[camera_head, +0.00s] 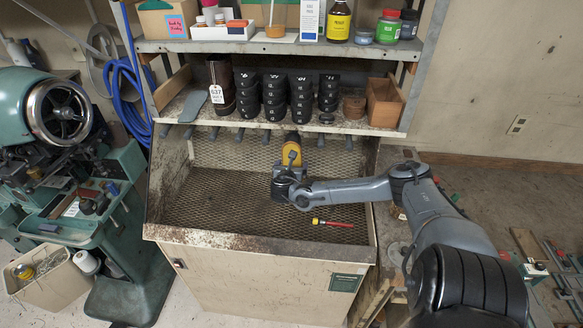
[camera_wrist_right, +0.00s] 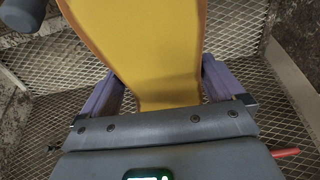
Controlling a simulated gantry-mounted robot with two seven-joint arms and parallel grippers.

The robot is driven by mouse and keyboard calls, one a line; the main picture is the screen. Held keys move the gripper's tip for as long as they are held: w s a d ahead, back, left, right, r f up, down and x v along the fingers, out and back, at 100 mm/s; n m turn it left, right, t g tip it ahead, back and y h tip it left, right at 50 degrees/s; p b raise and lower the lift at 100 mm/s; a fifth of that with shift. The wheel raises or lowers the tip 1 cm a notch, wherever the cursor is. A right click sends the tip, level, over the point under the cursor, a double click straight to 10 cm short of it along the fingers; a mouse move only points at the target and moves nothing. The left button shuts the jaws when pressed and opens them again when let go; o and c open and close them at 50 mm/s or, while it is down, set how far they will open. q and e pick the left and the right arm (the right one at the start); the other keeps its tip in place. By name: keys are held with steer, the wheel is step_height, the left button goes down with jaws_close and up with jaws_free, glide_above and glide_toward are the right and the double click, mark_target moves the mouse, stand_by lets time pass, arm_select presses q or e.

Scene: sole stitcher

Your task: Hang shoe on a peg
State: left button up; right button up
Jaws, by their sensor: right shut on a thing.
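The yellow shoe (camera_head: 291,153) is upright below the shelf, in front of the mesh back panel. My right gripper (camera_head: 289,170) is shut on its lower part. In the right wrist view the yellow shoe (camera_wrist_right: 155,45) stands between the two fingers of my right gripper (camera_wrist_right: 160,75), and its upper end runs out of the picture. A row of grey pegs (camera_head: 240,134) sticks out under the shelf. The shoe's top is close to a middle peg (camera_head: 292,137); I cannot tell whether they touch. A rounded grey end (camera_wrist_right: 22,12) shows left of the shoe in the wrist view. My left gripper is out of view.
A red and yellow screwdriver (camera_head: 333,223) lies in the mesh tray (camera_head: 215,205) under my right arm. Stacked black parts (camera_head: 274,95) and a wooden box (camera_head: 384,98) stand on the shelf (camera_head: 350,127) above. A green machine (camera_head: 60,110) stands at the left.

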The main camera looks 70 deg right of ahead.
steer(key=o, duration=1.6)
